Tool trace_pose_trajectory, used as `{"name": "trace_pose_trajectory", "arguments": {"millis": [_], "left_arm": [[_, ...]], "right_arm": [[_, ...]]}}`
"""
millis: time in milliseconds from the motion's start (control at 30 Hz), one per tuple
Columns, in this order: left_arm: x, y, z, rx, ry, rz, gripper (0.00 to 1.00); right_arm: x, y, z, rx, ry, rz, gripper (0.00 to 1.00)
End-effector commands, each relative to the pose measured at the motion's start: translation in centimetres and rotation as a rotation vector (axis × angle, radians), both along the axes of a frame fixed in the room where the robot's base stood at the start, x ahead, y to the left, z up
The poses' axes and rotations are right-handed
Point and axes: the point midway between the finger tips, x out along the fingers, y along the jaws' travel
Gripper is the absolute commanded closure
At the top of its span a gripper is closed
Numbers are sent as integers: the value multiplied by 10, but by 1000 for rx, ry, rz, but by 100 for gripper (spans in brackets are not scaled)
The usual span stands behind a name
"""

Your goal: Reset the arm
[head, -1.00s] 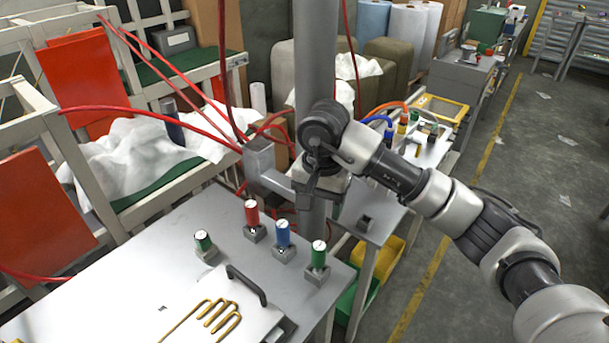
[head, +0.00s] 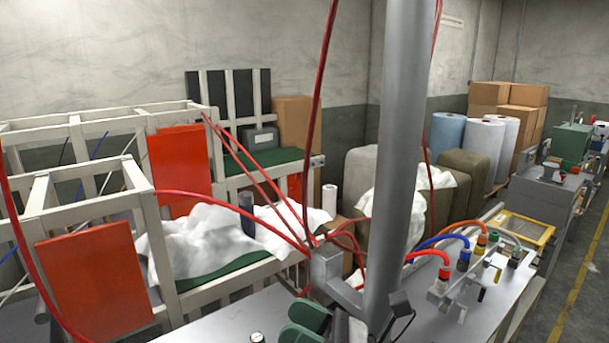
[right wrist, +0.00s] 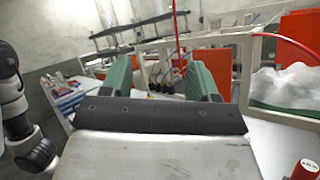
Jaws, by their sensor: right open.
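My right gripper (head: 304,322) shows only as green finger parts at the bottom edge of the head view, just left of the grey post. The rest of my right arm is below the picture or hidden. In the right wrist view the right gripper (right wrist: 160,80) has two green fingers spread apart with nothing between them. My left gripper is in neither view.
A grey post (head: 397,150) stands close beside the right gripper. Red hoses (head: 318,110) hang near it. A white-framed rack (head: 150,205) with red panels is at left. A red-capped cylinder (right wrist: 305,169) shows at the right wrist view's lower right.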

Motion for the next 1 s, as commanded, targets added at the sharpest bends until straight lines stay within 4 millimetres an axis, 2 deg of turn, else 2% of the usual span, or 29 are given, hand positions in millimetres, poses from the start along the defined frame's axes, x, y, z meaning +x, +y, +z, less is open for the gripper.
{"name": "trace_pose_trajectory", "arguments": {"millis": [133,233,367,467,567,633,800,1000], "left_arm": [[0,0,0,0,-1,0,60],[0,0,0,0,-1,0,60],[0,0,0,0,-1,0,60],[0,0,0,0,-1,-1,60],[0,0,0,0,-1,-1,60],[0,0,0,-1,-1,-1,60],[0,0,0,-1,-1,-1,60],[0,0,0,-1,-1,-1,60]], "right_arm": [[18,-41,2,337,366,-133,40],[29,-74,-12,557,615,-222,40],[35,-117,-48,835,937,-343,40],[30,-147,-86,1042,1183,-446,40],[14,-172,-130,1244,1421,-561,40],[-4,-186,-161,1382,1581,-650,40],[-64,-207,-225,1674,1918,-890,40],[-133,-213,-266,1893,2174,-1156,40]]}}
